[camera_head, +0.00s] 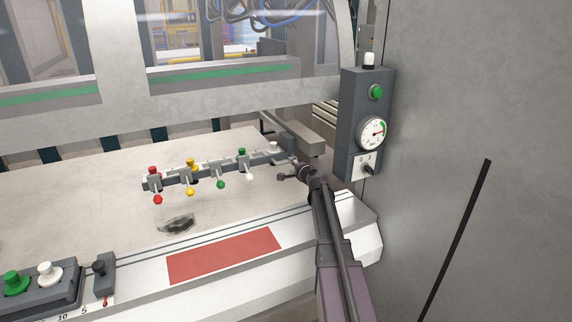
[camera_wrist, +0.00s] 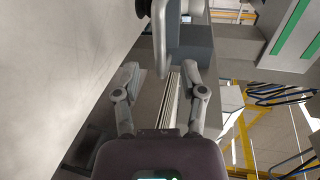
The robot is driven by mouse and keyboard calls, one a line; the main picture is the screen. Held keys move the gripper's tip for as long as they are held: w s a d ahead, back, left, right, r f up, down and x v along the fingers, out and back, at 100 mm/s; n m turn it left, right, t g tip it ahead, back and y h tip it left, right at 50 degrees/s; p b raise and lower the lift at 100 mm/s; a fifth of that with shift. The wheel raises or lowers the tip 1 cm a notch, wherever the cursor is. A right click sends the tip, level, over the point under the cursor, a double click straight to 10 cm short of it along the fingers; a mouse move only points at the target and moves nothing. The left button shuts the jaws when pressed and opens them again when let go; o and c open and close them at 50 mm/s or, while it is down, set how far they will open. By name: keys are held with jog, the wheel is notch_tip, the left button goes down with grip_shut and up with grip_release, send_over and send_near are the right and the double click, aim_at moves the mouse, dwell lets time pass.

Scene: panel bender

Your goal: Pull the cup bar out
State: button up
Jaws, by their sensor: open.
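The cup bar (camera_head: 206,174) is a dark grey bar above the pale table, with clamps and red, yellow, green and white knobs along it. Its right end meets a dark block near my gripper (camera_head: 290,174). My arm hides part of the area right of the bar.
A post with a gauge (camera_head: 371,133), green button and switch stands right of my gripper, beside a large grey wall (camera_head: 470,80). A button box (camera_head: 40,285) and lever (camera_head: 104,275) sit at front left. A red plate (camera_head: 224,255) lies on the front edge. The table's left is mostly clear.

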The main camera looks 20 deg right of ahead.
aim_at(288, 162)
jog(key=shift+b+x, duration=0.5)
jog(key=shift+x, duration=2.3)
jog(key=shift+d, duration=0.15)
grip_shut()
